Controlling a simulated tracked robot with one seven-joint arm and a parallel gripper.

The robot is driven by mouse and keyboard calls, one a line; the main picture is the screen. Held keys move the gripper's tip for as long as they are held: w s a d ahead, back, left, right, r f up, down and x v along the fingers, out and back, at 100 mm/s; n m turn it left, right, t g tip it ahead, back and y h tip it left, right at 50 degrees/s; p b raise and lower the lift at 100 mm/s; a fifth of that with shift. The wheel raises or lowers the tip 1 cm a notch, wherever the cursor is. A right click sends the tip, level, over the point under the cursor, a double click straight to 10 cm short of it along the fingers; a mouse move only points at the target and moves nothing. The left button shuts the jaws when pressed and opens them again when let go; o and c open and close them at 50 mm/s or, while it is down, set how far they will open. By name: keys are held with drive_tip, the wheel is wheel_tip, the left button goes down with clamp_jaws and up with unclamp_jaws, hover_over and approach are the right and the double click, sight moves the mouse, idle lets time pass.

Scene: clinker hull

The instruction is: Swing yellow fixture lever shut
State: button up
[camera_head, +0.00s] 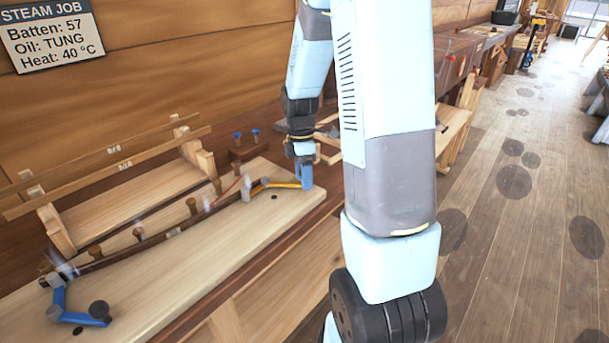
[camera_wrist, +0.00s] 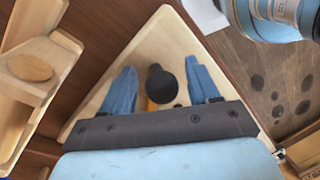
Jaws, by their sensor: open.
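The yellow lever (camera_head: 281,184) is at the far right end of the pale wooden board (camera_head: 180,262), beside the end of a dark bent batten (camera_head: 140,246). In the wrist view, a round black knob (camera_wrist: 162,85) stands between my two blue fingers, with a bit of yellow lever (camera_wrist: 152,105) below it. My gripper (camera_head: 305,178) is low over that end of the board; it also shows in the wrist view (camera_wrist: 160,66). Its fingers are open, with a gap on each side of the knob. My gripper hides the lever's outer end in the head view.
A blue lever (camera_head: 60,298) with a black knob sits at the board's near left end. Several brown pegs (camera_head: 139,235) stand along the batten. A wooden rack (camera_head: 130,190) with thin strips is behind. Open floor (camera_head: 500,220) lies to the right.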

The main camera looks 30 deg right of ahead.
drive_tip(key=shift+c, duration=0.2)
clamp_jaws()
drive_tip(key=shift+d, duration=0.15)
idle(0.3)
